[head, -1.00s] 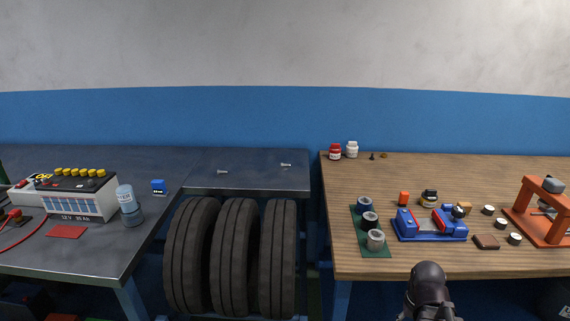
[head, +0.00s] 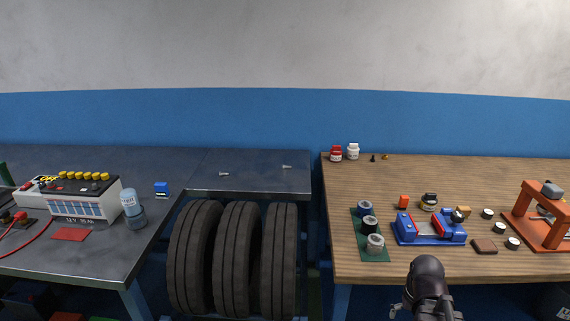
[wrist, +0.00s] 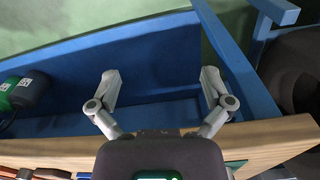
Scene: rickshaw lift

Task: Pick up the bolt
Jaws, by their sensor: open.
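Two small silvery bolts lie on their sides on the dark metal bench (head: 262,183) in the head view. One bolt (head: 224,174) is left of centre on the bench section above the tyres, and the other bolt (head: 287,167) is farther right and a little farther back. My gripper (wrist: 160,86) is open in the wrist view, with nothing between its fingers. It hangs by the wooden edge of a bench, over a blue frame and green floor. No bolt shows in the wrist view. In the head view my dark arm stands at the front of the wooden bench, well right of both bolts.
Several tyres (head: 236,250) stand under the metal bench. Space around the bolts is clear.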

